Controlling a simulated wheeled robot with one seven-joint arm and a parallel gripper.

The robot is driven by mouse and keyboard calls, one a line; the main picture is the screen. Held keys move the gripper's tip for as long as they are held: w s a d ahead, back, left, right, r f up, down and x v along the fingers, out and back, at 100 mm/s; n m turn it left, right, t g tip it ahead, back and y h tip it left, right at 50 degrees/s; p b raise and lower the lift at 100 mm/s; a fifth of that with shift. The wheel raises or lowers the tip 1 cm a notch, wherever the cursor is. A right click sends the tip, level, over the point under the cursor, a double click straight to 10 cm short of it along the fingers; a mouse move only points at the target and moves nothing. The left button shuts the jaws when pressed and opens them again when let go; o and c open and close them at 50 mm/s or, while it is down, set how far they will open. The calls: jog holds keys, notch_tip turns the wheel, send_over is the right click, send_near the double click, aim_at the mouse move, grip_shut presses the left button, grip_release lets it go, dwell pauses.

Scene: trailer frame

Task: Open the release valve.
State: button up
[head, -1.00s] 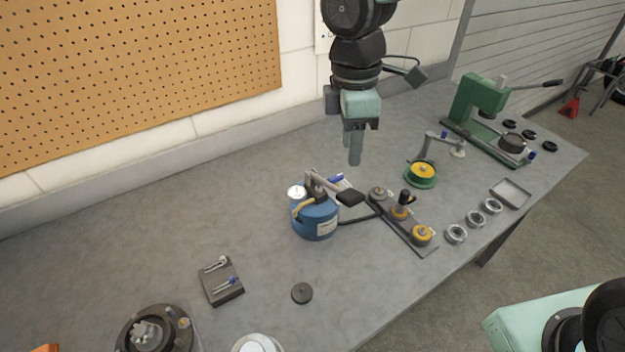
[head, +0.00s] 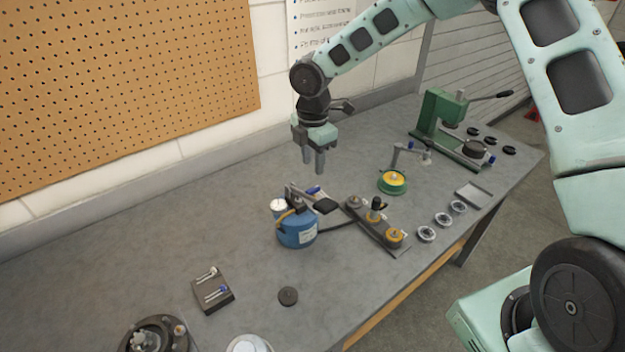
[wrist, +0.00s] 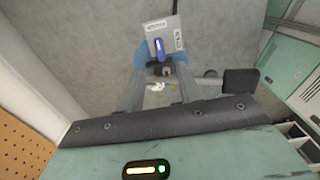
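A blue hand pump (head: 297,232) stands on the bench with a white gauge (head: 278,205) and a lever with a black grip (head: 326,206). A small blue valve handle (head: 313,190) shows behind the lever; I take it to be the release valve. In the wrist view the blue handle (wrist: 158,46) sits on a grey plate (wrist: 168,32) with two labels too small to read, just beyond my fingertips. My gripper (head: 314,170) hangs fingers down above and behind the pump, apart from it. In the wrist view its fingers (wrist: 158,88) are spread and empty.
A dark hose runs right from the pump to a manifold strip (head: 378,232). A green and yellow disc (head: 393,182), a green press (head: 440,120), silver rings (head: 442,220) and a tray (head: 474,194) lie farther right. Bare bench (head: 130,235) lies left of the pump.

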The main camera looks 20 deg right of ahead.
aim_at(313, 188)
notch_tip(313, 188, down, 8)
jog(key=shift+p, duration=0.9)
grip_shut()
